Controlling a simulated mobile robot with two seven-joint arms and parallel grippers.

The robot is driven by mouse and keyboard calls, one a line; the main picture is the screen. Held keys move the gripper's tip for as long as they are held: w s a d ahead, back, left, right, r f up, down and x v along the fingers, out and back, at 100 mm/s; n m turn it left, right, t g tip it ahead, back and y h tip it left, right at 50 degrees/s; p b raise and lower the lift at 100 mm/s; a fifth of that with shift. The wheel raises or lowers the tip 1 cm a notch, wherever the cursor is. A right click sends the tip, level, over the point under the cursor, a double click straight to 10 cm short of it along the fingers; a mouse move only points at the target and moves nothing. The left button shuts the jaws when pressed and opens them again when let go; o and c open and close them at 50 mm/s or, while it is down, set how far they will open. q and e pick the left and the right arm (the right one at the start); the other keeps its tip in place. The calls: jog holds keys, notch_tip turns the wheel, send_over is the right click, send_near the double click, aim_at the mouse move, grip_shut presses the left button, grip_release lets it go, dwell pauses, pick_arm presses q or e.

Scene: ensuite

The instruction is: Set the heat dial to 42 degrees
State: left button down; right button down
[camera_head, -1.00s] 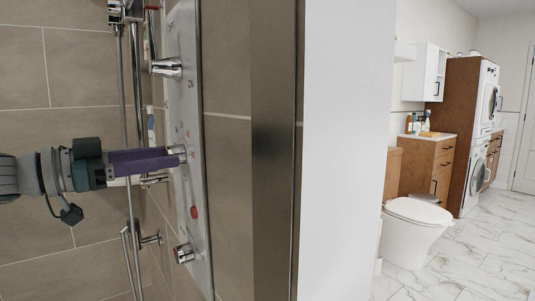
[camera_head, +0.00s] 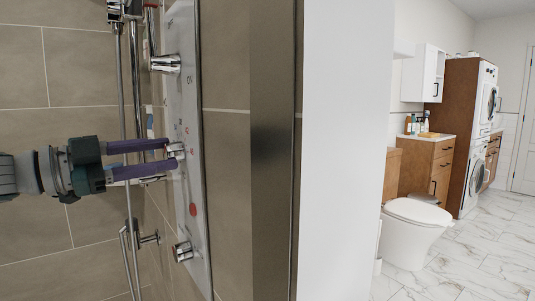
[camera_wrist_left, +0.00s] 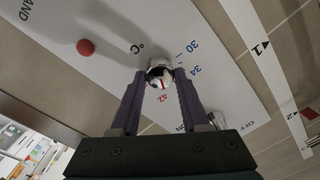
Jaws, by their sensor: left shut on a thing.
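The heat dial (camera_head: 175,150) is a small chrome knob on the pale shower panel (camera_head: 184,100). My left gripper (camera_head: 172,154) has two purple fingers, one above the other in the head view, and is shut on the dial. In the left wrist view the dial (camera_wrist_left: 160,73) sits between the fingertips, with a red mark on its face. Printed around it are °C, blue 30 and 34, and red 42 (camera_wrist_left: 148,100). The fingers hide part of the scale, and I cannot tell the exact value the mark points at. My right gripper is not in view.
Another chrome knob (camera_head: 166,65) is above the dial and one (camera_head: 182,251) below. A red dot (camera_head: 193,209) is on the panel. A shower rail (camera_head: 134,80) and hose stand close beside my fingers. A wall edge (camera_head: 272,150) is to the right.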

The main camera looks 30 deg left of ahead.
pick_arm(q)
jog(key=shift+m, duration=1)
jog(key=shift+c, duration=2)
grip_release()
jog(key=shift+s, duration=0.1)
jog(key=p+v, duration=0.1)
jog(key=v, duration=0.8)
jog(key=shift+s+a, duration=0.25)
jog(key=shift+s, duration=0.05)
jog(key=shift+f, duration=0.1)
